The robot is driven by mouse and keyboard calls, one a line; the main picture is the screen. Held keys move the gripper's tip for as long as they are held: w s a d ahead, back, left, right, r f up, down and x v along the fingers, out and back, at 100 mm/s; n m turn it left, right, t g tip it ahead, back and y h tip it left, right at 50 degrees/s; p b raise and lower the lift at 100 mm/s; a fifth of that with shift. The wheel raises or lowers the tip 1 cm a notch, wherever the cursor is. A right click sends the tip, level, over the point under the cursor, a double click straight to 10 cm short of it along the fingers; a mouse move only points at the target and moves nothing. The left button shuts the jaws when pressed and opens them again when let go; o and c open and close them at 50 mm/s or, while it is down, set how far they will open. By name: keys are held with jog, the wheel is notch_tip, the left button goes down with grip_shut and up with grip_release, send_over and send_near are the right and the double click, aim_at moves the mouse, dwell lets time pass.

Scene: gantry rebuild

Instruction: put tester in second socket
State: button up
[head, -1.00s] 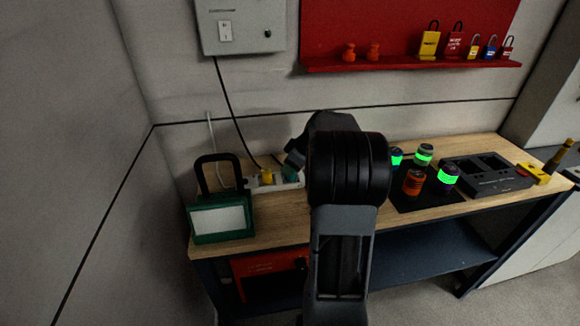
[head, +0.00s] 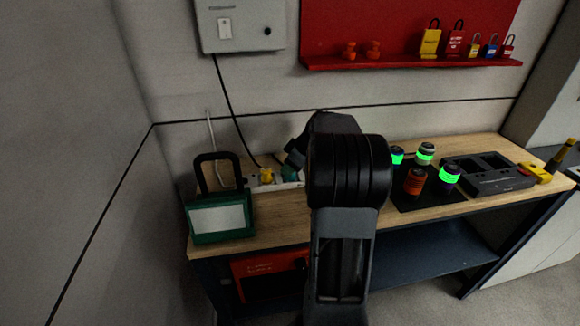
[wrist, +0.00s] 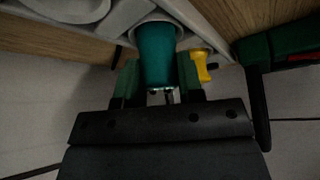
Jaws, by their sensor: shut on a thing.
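The tester is a teal, rounded plug-like body (wrist: 157,55), held between the fingers of my gripper (wrist: 158,88) in the wrist view. Its far end meets a round opening in the white socket strip (wrist: 120,20); I cannot tell how deep it sits. In the head view a bit of the teal tester (head: 289,173) shows beside my dark wrist, at the socket strip (head: 252,183) on the bench. A yellow plug (head: 267,174) sits in the strip to its left; it also shows in the wrist view (wrist: 200,64). My arm hides the strip's right part.
A green work lamp (head: 220,217) with a black handle stands left of the strip on the wooden bench (head: 290,222). Several banded cylinders (head: 416,182) stand on a dark mat right of my arm, before a dark charger (head: 490,176). A black cable hangs from the wall box (head: 240,28).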

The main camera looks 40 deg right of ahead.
jog(key=shift+f+b, duration=0.35)
jog(key=o, duration=0.7)
jog(key=shift+c, duration=0.2)
jog(key=p+v, duration=0.4)
jog(key=v, duration=0.7)
jog(key=shift+d, duration=0.1)
dwell(0.5)
